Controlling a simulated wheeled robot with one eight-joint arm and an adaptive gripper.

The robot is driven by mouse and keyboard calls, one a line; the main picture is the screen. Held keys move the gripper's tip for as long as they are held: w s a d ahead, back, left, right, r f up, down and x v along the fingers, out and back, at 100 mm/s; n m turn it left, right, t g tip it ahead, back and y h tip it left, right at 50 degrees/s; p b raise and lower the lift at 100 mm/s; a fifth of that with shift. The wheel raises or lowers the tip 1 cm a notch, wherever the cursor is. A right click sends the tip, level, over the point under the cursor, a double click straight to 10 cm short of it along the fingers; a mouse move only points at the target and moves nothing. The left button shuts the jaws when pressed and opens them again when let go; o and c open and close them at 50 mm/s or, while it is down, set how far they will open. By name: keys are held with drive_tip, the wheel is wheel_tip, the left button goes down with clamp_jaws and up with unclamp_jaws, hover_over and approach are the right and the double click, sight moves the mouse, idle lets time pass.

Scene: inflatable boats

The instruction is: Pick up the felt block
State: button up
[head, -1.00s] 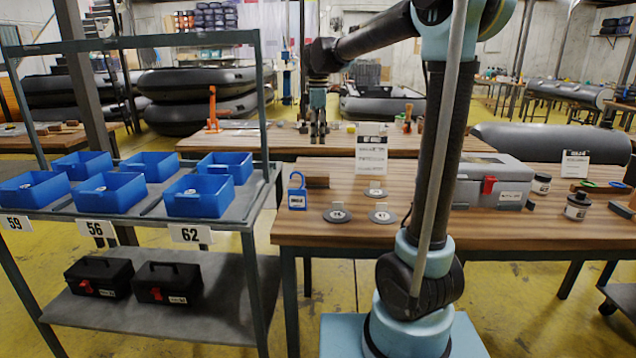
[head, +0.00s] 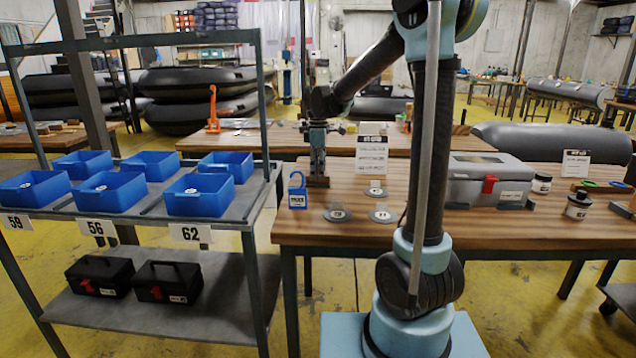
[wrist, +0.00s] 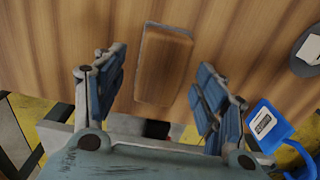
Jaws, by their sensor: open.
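The felt block looks like a brown, wood-toned rectangular block. In the wrist view the block (wrist: 163,66) lies on the table top between my two finger pads, with a gap on each side. In the head view my gripper (head: 318,168) points down over the front table's left part, and the block (head: 318,182) shows only partly beneath the fingers. My gripper (wrist: 160,78) is open and holds nothing.
A blue padlock (head: 298,192) stands just left of my gripper. Round grey discs (head: 338,215) and a sign (head: 372,153) are to the right. A grey case (head: 488,180) stands farther right. A shelf with blue bins (head: 200,195) is on the left.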

drive_tip(key=shift+f, duration=1.05)
drive_tip(key=c, duration=1.2)
drive_tip(key=shift+r, duration=0.1)
wheel_tip(320, 180, up, 10)
drive_tip(key=shift+f, duration=0.1)
